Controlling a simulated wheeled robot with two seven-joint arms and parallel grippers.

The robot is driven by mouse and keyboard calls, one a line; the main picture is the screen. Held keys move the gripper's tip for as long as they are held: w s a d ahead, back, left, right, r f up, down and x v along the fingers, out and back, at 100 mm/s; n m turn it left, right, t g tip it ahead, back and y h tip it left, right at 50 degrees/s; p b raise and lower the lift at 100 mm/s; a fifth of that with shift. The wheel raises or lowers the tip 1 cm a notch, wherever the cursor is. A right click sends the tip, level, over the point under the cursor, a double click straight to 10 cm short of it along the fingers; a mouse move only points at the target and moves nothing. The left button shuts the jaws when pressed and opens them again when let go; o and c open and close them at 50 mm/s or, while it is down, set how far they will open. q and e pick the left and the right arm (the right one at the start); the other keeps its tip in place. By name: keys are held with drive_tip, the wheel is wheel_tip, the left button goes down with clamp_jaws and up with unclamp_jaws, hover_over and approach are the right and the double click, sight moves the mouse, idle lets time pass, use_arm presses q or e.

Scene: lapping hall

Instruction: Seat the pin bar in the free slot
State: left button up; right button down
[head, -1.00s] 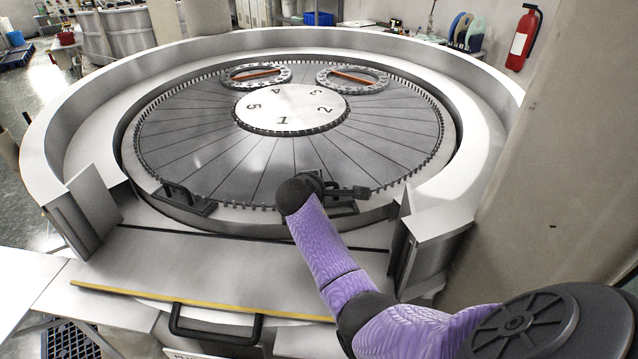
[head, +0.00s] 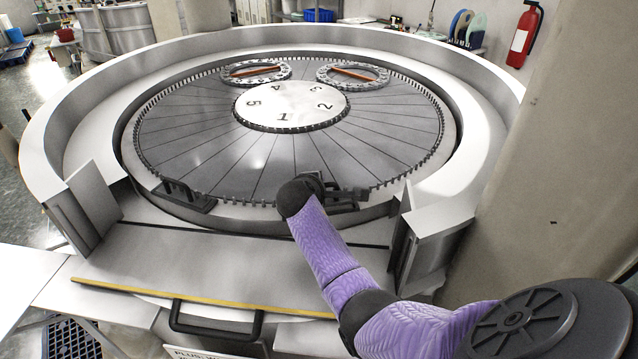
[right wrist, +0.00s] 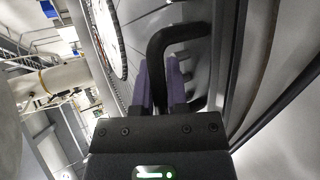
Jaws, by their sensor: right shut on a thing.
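A dark bar with a handle, the pin bar (head: 347,206), is at the front right rim of the round lapping plate, partly hidden behind my right gripper (head: 328,190). In the right wrist view, the fingers of the right gripper (right wrist: 160,88) are shut on its black bent handle (right wrist: 180,32). A similar dark bar with a handle (head: 185,197) sits at the front left rim. The slot under the held bar is hidden by my wrist, so I cannot tell whether the bar is down in it. My left gripper is not in view.
The grey segmented plate (head: 215,160) has a numbered white hub (head: 290,106) and two toothed carrier rings (head: 256,74) (head: 352,76) at the back. A high pale wall (head: 475,135) surrounds it. An upright panel (head: 430,240) stands right of my forearm. The front ledge (head: 220,262) is clear.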

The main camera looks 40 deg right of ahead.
drive_tip(key=shift+f+b, duration=0.55)
drive_tip(key=shift+f, duration=0.4)
drive_tip(key=c, duration=0.6)
unclamp_jaws()
drive_tip(key=p+v, duration=0.2)
drive_tip(key=v, duration=0.8)
